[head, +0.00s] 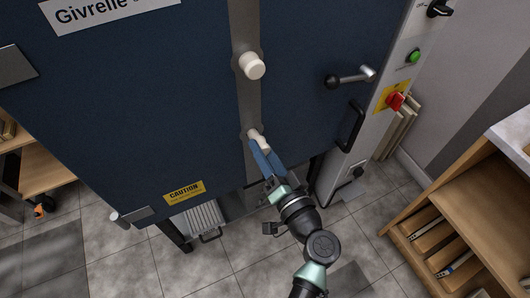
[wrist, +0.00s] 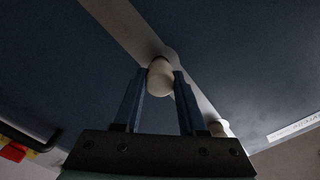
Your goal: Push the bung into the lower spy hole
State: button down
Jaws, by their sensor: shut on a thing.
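The pale cream bung (head: 262,141) is at the lower spy hole (head: 251,133) on the steel strip of the dark blue kiln door. My gripper (head: 261,148) comes up from below right and is shut on the bung. In the wrist view the bung (wrist: 160,80) sits between the two blue fingers (wrist: 159,71), its far end at the round collar (wrist: 171,52) of the hole. The hole's mouth is hidden behind the bung, and I cannot tell how deep the bung sits.
A second white bung (head: 252,66) fills the upper spy hole; it also shows in the wrist view (wrist: 217,129). A door handle (head: 350,77) and a black pull bar (head: 351,126) stick out at right. A wooden shelf (head: 470,215) stands at lower right.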

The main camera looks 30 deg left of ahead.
jog(key=shift+b+x, duration=0.85)
jog(key=shift+x, duration=0.45)
dwell(0.8)
dwell(0.6)
jog(key=shift+c, duration=2)
grip_release()
jog(key=shift+d, duration=0.1)
jog(key=shift+b+v, duration=0.3)
jog(key=shift+v, duration=2.65)
jog(key=shift+s, duration=0.15)
